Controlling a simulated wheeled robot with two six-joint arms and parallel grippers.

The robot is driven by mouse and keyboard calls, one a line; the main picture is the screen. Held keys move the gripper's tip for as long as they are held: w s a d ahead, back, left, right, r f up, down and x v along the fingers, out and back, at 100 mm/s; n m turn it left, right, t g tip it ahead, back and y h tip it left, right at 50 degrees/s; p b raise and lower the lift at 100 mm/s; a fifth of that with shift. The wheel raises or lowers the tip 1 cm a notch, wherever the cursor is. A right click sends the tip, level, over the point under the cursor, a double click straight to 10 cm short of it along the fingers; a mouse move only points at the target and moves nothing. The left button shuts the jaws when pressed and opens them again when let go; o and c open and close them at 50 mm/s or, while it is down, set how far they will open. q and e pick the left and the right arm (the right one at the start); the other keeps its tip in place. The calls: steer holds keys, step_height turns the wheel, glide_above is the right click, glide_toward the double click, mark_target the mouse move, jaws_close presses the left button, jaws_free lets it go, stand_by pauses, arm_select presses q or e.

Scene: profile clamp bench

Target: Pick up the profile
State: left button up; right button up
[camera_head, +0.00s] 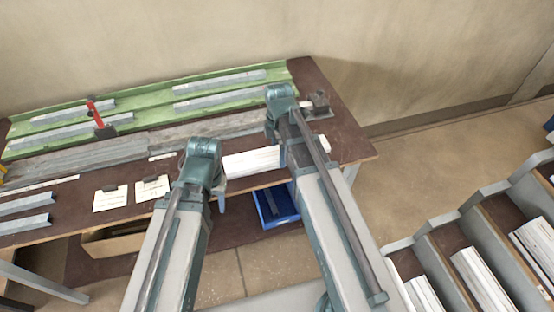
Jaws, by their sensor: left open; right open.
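Several metal profiles show on the bench. Silver ones lie on the green fixture, such as the back right profile (220,82) and the front left profile (65,133). Two short profiles lie at the front left, one of them the lower profile (25,223). A white profile or stack of white strips (252,162) lies between my grippers. I cannot tell which one the task means. My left gripper (212,185) is open near the front edge, left of the white strips. My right gripper (280,140) is open over the bench at their right end. My wrists largely hide both sets of fingers.
A red-handled clamp (97,116) stands at the left of the green fixture (150,100). A dark clamp (319,101) is at the right. Two cards (111,198) lie near the front edge. A blue bin (275,207) sits below. Racks (480,235) stand at the right.

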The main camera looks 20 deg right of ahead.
mark_target(277, 153)
step_height(277, 153, down, 4)
steer(key=b, duration=0.3)
steer(key=shift+a, duration=0.15)
jaws_close()
